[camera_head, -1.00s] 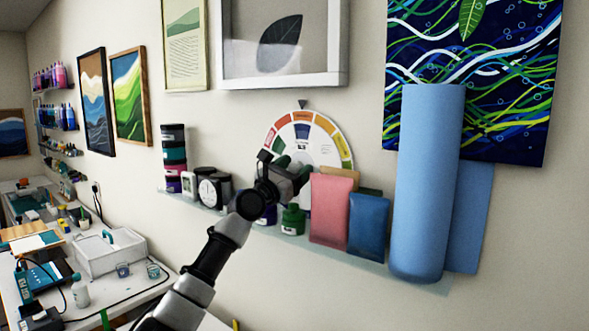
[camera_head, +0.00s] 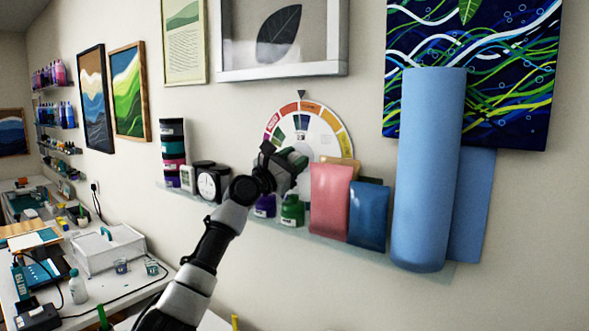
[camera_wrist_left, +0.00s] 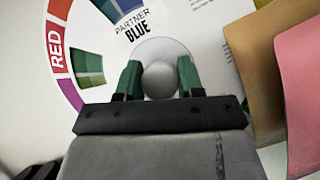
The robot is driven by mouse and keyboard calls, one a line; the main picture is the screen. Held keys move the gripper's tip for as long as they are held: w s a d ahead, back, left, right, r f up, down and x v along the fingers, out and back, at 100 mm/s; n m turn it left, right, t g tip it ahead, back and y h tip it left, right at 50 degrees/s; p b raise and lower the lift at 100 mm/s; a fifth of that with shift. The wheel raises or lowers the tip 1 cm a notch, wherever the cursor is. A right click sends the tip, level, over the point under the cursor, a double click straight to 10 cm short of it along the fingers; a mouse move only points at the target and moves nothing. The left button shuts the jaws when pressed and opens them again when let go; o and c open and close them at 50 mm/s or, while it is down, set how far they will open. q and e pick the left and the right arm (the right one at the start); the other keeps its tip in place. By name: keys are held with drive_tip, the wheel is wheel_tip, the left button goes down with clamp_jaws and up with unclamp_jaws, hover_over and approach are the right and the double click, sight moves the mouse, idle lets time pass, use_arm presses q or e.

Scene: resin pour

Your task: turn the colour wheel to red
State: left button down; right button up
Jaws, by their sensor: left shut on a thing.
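The colour wheel (camera_head: 325,139) is mounted on the wall above the shelf, with a dark pointer (camera_head: 301,93) at its top. Orange segments are under the pointer, and the red side is left of it. In the left wrist view the wheel (camera_wrist_left: 195,32) shows a RED label at left and the words PARTNER BLUE above the round hub knob (camera_wrist_left: 160,79). My left gripper (camera_head: 298,160) is at the wheel's centre; its green fingers (camera_wrist_left: 159,80) are shut on the knob. The gripper and arm hide the wheel's lower left part. My right gripper is out of view.
A pink pouch (camera_head: 329,200) and a blue pouch (camera_head: 368,215) stand close right of my gripper on the shelf. A blue roll (camera_head: 428,170) is farther right.

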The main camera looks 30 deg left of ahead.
use_arm(q)
drive_tip(key=m+h+b, duration=0.1)
drive_tip(key=m, duration=0.1)
drive_tip(key=shift+f+m+g, duration=0.1)
drive_tip(key=shift+m+g, duration=0.2)
drive_tip(key=shift+m+g+h, duration=0.3)
drive_tip(key=shift+m+h, duration=0.2)
drive_tip(key=shift+m, duration=0.7)
drive_tip(key=m, duration=0.2)
drive_tip(key=m+g, duration=0.1)
drive_tip(key=m, duration=0.1)
drive_tip(key=shift+r+g+h+p, duration=0.2)
drive_tip(key=shift+g+h+p, duration=0.1)
drive_tip(key=shift+h+p, duration=0.1)
drive_tip(key=shift+f+m+g+p, duration=0.15)
drive_tip(key=shift+m+g+p, duration=0.35)
drive_tip(key=shift+m, duration=1)
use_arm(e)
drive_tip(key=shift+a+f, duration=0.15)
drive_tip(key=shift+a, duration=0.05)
use_arm(q)
drive_tip(key=c, duration=0.7)
unclamp_jaws()
drive_tip(key=shift+s, duration=0.1)
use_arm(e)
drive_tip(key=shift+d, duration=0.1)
